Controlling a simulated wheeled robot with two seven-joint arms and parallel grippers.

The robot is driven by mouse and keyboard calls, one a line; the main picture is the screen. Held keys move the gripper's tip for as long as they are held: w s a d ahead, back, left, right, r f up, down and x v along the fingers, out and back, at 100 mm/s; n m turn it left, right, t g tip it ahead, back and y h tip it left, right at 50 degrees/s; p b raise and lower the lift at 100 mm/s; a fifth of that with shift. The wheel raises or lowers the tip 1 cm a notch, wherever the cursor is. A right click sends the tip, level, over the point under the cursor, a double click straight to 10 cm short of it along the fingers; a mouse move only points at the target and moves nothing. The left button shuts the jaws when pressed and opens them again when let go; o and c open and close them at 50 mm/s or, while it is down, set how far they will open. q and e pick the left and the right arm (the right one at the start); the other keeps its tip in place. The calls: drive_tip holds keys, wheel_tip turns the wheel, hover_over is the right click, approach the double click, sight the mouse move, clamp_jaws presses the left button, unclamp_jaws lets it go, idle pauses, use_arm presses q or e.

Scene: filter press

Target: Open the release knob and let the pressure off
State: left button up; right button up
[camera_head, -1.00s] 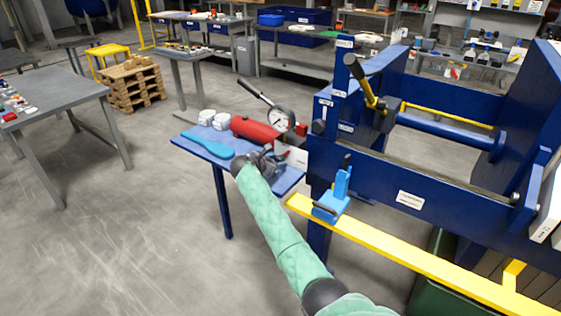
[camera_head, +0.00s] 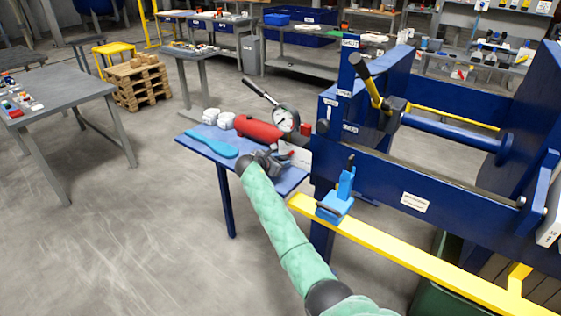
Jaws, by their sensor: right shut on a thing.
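The red hand pump (camera_head: 257,130) lies on the small blue side table (camera_head: 212,143), with its black-gripped lever (camera_head: 258,91) raised to the upper left. A round white pressure gauge (camera_head: 285,119) stands at its right end; its needle is too small to read. My right gripper (camera_head: 273,160) is at the near side of the pump's right end, below the gauge, shut on the release knob. The knob is hidden by the jaws, so its turn cannot be seen. My left gripper is not in view.
A light blue spatula-like tool (camera_head: 211,146) and white rolls (camera_head: 218,117) share the table. The blue press frame (camera_head: 430,190) stands close on the right, with a yellow rail (camera_head: 410,255) and light blue bracket (camera_head: 338,203) in front.

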drive_tip(key=shift+s+d+f+m+t+y, duration=0.1)
drive_tip(key=shift+m+t+y, duration=0.2)
drive_tip(key=shift+m, duration=0.25)
drive_tip(key=shift+d+m+t+y, duration=0.1)
drive_tip(key=shift+m+t+y, duration=0.1)
drive_tip(key=shift+m+y, duration=0.3)
drive_tip(key=shift+f+m+b, duration=0.1)
drive_tip(key=shift+m+b, duration=0.2)
drive_tip(key=shift+m, duration=0.05)
drive_tip(key=shift+s+f+m+t+y+b, duration=0.1)
drive_tip(key=shift+m+t+y+b, duration=0.6)
drive_tip(key=shift+m+b, duration=0.4)
drive_tip(key=shift+m+t+y+b, duration=0.3)
drive_tip(key=shift+m+t+b, duration=0.2)
drive_tip(key=shift+m+b, duration=0.45)
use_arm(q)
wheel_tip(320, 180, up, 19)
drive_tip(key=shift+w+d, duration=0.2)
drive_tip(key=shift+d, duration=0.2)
use_arm(e)
drive_tip(key=shift+m, duration=0.25)
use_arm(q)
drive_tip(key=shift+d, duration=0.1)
use_arm(e)
drive_tip(key=o, duration=0.7)
drive_tip(key=shift+d, duration=0.1)
